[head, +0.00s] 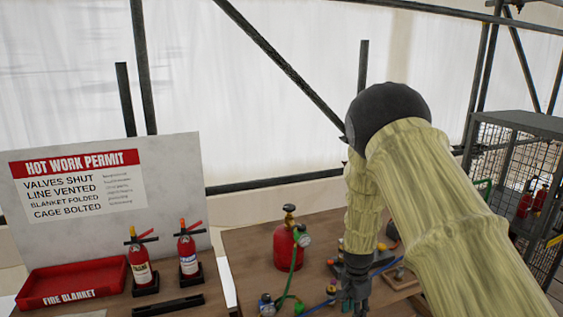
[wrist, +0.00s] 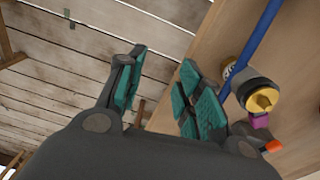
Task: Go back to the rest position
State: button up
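My arm in its pale yellow sleeve reaches down from the right of the head view. My gripper (head: 355,292) hangs over the wooden bench (head: 245,246), right of a red gas cylinder (head: 286,249). In the wrist view my gripper (wrist: 162,60) has its two teal-padded fingers spread apart with nothing between them. A dark fitting with a yellow knob (wrist: 262,99) and a blue hose (wrist: 266,22) lie just right of the fingers. The far side of my gripper is hidden in the head view.
A hot work permit board (head: 120,205) stands at the left, behind two fire extinguishers (head: 140,264) (head: 188,255) and a red fire blanket tray (head: 72,283). A wire cage (head: 515,150) with red bottles stands at the right. Small fittings and hoses lie near my gripper.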

jog(key=s+d+f+n, duration=0.1)
jog(key=s+f+n, duration=0.2)
jog(key=s+f, duration=0.75)
jog(key=s+d+f+n, duration=0.2)
jog(key=s+f+n, duration=0.35)
jog(key=s, duration=0.85)
jog(key=s+a+f+n, duration=0.1)
jog(key=s+n, duration=0.1)
jog(key=s, duration=0.8)
jog(key=s+a+f+n+b, duration=0.1)
jog(key=s+f+n, duration=0.1)
jog(key=s, duration=0.8)
jog(key=shift+a+y, duration=0.3)
jog(key=shift+a, duration=0.05)
